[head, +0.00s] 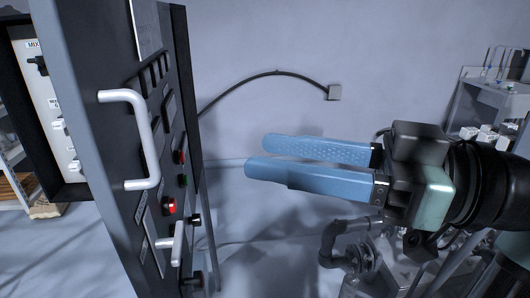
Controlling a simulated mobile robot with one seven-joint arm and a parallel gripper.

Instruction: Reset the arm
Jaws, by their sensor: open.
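My gripper (257,155) is in the middle of the head view, with two long blue textured fingers pointing left. The fingers are a little apart with nothing between them. My arm comes in from the right edge. The fingertips point toward a dark control cabinet door (88,130), with a clear space between them and it. A silver D-shaped handle (152,140) stands out from that door, and the gripper does not touch it.
The panel beside the handle carries red and green buttons (169,205) and a smaller silver lever (178,244). Pipes (335,240) are below my gripper. A table with small items (490,100) is at right.

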